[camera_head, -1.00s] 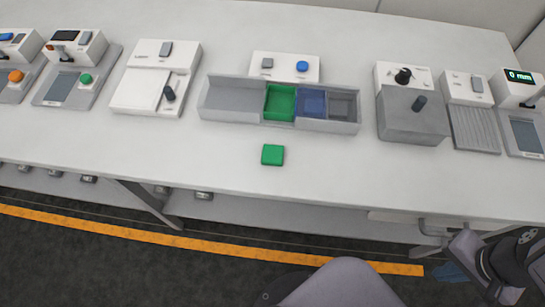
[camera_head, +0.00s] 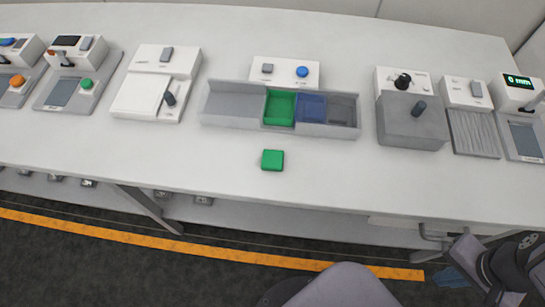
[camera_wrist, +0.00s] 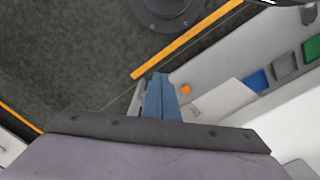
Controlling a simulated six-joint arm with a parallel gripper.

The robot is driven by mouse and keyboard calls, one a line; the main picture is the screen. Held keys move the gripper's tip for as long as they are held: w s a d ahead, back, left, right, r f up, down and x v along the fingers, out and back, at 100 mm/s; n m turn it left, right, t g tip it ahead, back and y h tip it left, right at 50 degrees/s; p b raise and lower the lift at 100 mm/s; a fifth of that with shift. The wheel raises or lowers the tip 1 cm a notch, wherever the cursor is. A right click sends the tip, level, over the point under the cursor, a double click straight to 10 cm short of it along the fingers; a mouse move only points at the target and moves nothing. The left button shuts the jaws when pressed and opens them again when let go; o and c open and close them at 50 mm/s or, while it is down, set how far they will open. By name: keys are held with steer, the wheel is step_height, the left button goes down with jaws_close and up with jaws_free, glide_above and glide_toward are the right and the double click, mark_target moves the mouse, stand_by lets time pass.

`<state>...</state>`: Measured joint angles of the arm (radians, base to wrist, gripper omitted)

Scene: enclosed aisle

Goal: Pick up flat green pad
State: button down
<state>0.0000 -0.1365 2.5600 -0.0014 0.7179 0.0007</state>
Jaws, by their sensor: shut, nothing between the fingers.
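The flat green pad (camera_head: 272,160) is a small square lying flat on the white worktop, in front of the sorting tray (camera_head: 235,104). Nothing touches it. My gripper (camera_head: 450,277) is at the lower right of the head view, beyond the front edge of the table and well away from the pad. Its blue fingers also show in the wrist view (camera_wrist: 158,97), shut and empty above the dark floor. I cannot pick out the pad in the wrist view.
The tray has a grey section and green (camera_head: 280,108), blue (camera_head: 311,106) and dark compartments. A box with a blue button (camera_head: 302,71) stands behind it. A grey block with a knob (camera_head: 411,120) is to the right. The worktop around the pad is clear.

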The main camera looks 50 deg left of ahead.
steer(key=c, duration=1)
jaws_free()
steer(key=shift+c, duration=0.2)
step_height(320, 180, up, 10)
steer(key=n+h+p, duration=0.1)
steer(key=n+p, duration=1.7)
steer(key=n, duration=0.1)
glide_above(273, 158)
steer(key=s+d, duration=0.1)
steer(key=d, duration=0.5)
steer(key=shift+s+a, duration=0.2)
steer(key=a+r+n, duration=0.1)
steer(key=a, duration=0.1)
steer(key=w+a+r+n, duration=0.1)
steer(key=a, duration=0.1)
steer(key=a+r+n+y, duration=0.1)
steer(key=a+n, duration=0.1)
steer(key=shift+w+r, duration=0.15)
steer(key=shift+w, duration=0.1)
steer(key=n, duration=0.4)
steer(key=shift+d, duration=0.25)
steer(key=shift+s+f+p, duration=0.1)
steer(key=shift+f+p, duration=1.45)
steer(key=shift+f, duration=2.15)
